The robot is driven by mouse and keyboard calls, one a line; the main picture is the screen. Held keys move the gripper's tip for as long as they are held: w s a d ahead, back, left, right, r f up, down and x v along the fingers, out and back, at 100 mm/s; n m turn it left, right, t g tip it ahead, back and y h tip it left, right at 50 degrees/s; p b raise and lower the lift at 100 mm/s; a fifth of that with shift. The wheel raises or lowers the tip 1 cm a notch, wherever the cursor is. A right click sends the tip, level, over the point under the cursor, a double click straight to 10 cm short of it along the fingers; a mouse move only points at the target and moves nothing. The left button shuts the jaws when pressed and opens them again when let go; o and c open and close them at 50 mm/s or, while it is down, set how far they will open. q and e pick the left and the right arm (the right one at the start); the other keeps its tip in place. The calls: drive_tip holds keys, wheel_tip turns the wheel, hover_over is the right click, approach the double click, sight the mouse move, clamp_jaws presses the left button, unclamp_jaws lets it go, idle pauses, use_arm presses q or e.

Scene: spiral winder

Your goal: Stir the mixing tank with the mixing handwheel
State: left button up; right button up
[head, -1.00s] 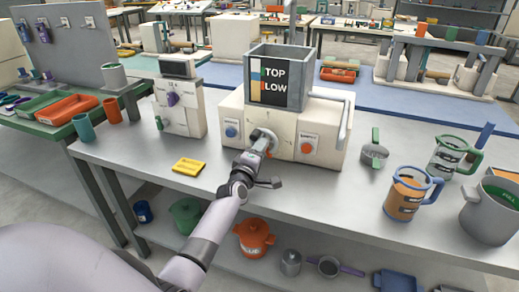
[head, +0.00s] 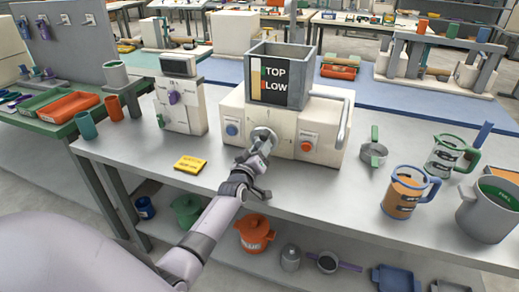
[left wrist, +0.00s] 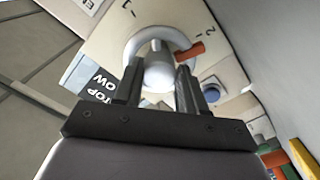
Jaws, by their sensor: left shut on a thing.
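The mixing tank (head: 281,62) is a grey open-topped square bin with a "TOP LOW" label, standing on a cream machine body (head: 228,107). The mixing handwheel (head: 264,134) is a pale round wheel on the machine's front. In the left wrist view its ring (left wrist: 133,44), white central knob (left wrist: 158,74) and an orange piece (left wrist: 190,51) by marks 1 and 2 show. My left gripper (head: 262,147) is at the handwheel. In the left wrist view its dark fingers (left wrist: 157,92) stand either side of the knob, shut on it. My right gripper is not in view.
Bare bench (head: 320,190) lies in front.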

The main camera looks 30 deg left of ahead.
use_arm(q)
drive_tip(key=shift+r+m, duration=0.1)
drive_tip(key=shift+m, duration=0.2)
drive_tip(key=o, duration=0.8)
drive_tip(key=shift+s, duration=0.1)
drive_tip(key=shift+s+d, duration=0.2)
drive_tip(key=shift+s, duration=0.4)
drive_tip(key=shift+p+v, duration=0.35)
drive_tip(key=shift+v, duration=2.45)
drive_tip(key=shift+a, duration=0.1)
